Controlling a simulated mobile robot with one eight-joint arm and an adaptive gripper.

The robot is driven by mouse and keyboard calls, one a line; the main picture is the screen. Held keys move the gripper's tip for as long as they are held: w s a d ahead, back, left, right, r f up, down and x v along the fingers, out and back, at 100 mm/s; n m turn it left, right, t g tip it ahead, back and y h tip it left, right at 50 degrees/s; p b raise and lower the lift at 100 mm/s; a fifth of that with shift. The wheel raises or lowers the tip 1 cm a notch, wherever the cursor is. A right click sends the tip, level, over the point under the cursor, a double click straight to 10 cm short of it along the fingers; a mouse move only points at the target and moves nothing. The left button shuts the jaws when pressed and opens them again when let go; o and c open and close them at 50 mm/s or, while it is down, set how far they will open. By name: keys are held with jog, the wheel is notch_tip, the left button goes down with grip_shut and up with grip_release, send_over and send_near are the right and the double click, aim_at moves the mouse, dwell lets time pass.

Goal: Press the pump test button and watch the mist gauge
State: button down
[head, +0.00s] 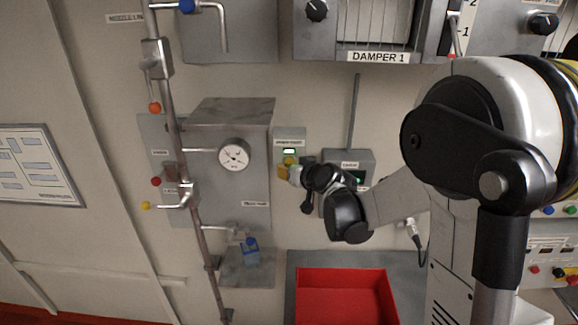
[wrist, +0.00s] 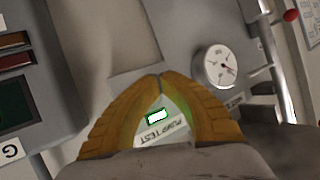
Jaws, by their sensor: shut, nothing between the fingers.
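The pump test panel (head: 289,135) is a small plate on the wall with a lit white-green window (head: 289,151). In the wrist view its "PUMP TEST" label (wrist: 168,133) and lit window (wrist: 157,116) show between my fingers. The button is not clearly visible; my gripper covers the lower part of the panel. My gripper (head: 285,168) is shut and empty, with its yellow fingertips (wrist: 160,77) together at the panel. I cannot tell whether they touch it. The round white dial gauge (head: 234,154) is left of the panel; it also shows in the wrist view (wrist: 215,67). Its reading is too small to tell.
A grey cabinet (head: 225,115) carries the gauge, with a vertical pipe (head: 185,150) and valve handles on its left. A control box (head: 348,163) with a green light stands close right of my gripper. A red bin (head: 343,283) is below.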

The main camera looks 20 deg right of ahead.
dwell(0.3)
jog(key=shift+s+a, duration=0.2)
jog(key=shift+s, duration=0.35)
jog(key=shift+s+a, duration=0.15)
jog(key=shift+s, duration=0.4)
jog(key=s, duration=0.1)
jog(key=s+a, duration=0.1)
jog(key=s, duration=0.2)
jog(key=shift+s+a+b, duration=0.25)
jog(key=shift+s+b, duration=0.05)
jog(key=shift+s, duration=0.05)
jog(key=s+f+g+h+b, duration=0.1)
jog(key=s+f+g+b, duration=0.2)
jog(key=s+f+b, duration=0.9)
jog(key=s+d+f+g+h+b, duration=0.1)
jog(key=s+f+g+b, duration=0.2)
jog(key=s+f+b, duration=0.8)
jog(key=s+b, duration=0.1)
jog(key=s, duration=0.4)
jog(key=shift+d+f+h, duration=0.3)
jog(key=shift+f+h, duration=0.05)
jog(key=shift+h, duration=0.05)
dwell(2.7)
